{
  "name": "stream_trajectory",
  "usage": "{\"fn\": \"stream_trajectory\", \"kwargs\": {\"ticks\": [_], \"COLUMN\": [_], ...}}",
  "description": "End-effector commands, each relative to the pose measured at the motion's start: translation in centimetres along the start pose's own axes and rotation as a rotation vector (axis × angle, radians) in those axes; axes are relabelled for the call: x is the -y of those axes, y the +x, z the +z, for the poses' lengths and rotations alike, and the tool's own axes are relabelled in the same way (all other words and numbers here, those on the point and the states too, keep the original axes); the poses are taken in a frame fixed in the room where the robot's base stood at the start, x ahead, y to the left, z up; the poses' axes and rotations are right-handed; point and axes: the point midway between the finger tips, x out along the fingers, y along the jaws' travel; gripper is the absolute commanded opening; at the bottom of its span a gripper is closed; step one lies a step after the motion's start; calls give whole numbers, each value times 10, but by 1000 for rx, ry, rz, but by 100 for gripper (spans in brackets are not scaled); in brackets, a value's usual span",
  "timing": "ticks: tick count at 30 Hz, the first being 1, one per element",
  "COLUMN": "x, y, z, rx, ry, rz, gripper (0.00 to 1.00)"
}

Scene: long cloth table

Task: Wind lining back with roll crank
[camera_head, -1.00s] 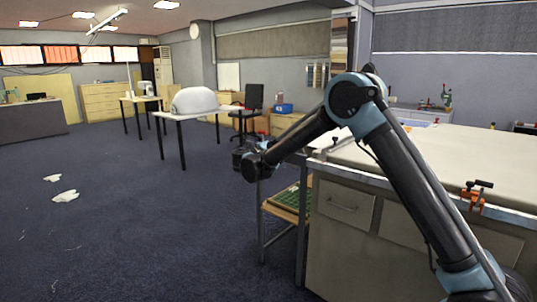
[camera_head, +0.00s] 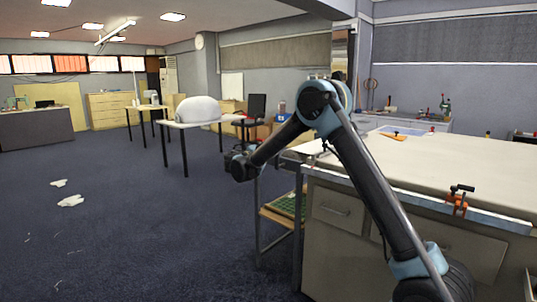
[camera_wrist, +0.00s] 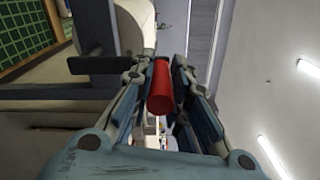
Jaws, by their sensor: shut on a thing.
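In the wrist view my gripper (camera_wrist: 163,68) is shut on a red cylindrical handle (camera_wrist: 161,92), which sits between its two fingers. The handle appears to be the crank's grip; how it joins the crank is hidden. A dark flat bar (camera_wrist: 92,66) and a cream rounded surface (camera_wrist: 136,22) show beside the left finger; I cannot tell whether the cream surface is the lining roll. In the head view my gripper (camera_head: 238,163) is at the near-left end of the long table (camera_head: 450,165), low beside its edge. The handle cannot be made out there.
An orange clamp (camera_head: 459,197) sits on the table's front edge. An orange-handled tool (camera_head: 393,136) lies on the tabletop. A shelf with a green grid mat (camera_head: 288,205) is under the table's left end. White scraps (camera_head: 70,200) lie on the open blue floor at left.

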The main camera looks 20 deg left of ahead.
Motion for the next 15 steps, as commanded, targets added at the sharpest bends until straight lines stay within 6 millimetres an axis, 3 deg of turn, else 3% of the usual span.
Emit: {"fn": "stream_trajectory", "kwargs": {"ticks": [7, 8, 10, 15], "x": [-1, -1, -1, 0], "y": [2, 2, 3, 3], "z": [-1, -1, -1, -1], "rx": [-3, -3, -3, -3], "ry": [1, 1, 1, 1], "rz": [1, 1, 1, 0], "gripper": [0, 18, 34, 38]}}
